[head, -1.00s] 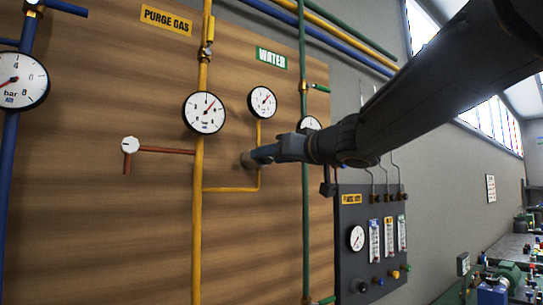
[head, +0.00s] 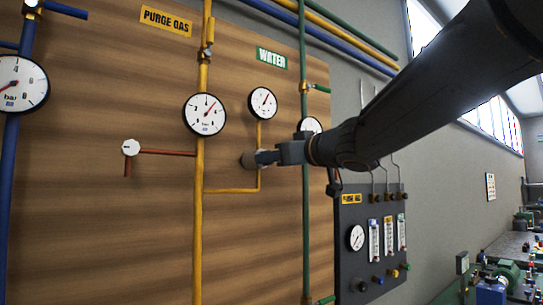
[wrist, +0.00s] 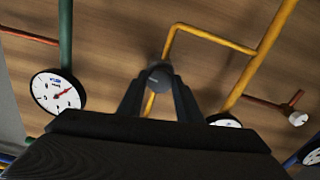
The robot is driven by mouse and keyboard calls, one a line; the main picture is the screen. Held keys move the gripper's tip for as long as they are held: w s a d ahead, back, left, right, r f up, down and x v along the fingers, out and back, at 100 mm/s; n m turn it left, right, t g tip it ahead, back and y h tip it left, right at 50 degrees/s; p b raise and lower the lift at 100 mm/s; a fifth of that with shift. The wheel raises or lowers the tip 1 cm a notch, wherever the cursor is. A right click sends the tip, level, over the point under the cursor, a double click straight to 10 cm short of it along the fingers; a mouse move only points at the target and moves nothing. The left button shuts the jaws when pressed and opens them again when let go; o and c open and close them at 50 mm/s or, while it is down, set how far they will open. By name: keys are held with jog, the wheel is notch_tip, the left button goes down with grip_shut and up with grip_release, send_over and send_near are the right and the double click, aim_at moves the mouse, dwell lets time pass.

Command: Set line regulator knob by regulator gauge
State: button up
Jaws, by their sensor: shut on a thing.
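The line regulator knob (head: 249,160) is a grey round knob on the thin yellow branch pipe. My gripper (head: 262,158) is shut on it, and in the wrist view the two fingers (wrist: 159,92) sit on either side of the knob (wrist: 159,76). The small gauge (head: 263,102) stands above the knob on the same branch; its needle points up and right, though its numbers are too small to read. I take this as the regulator gauge. The larger gauge (head: 205,115) on the thick yellow pipe has a red needle pointing up and right.
A green pipe (head: 305,200) runs down right of the knob, with a gauge (head: 310,125) partly hidden by my arm. A red-brown pipe with a white cap (head: 131,147) is at left. A dark panel (head: 370,245) with flow tubes is at right.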

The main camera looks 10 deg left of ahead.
jog(key=o, duration=1)
jog(key=shift+o, duration=0.2)
jog(key=b+v, duration=0.1)
jog(key=v, duration=0.6)
jog(key=shift+s+d, duration=0.25)
jog(key=shift+d, duration=0.05)
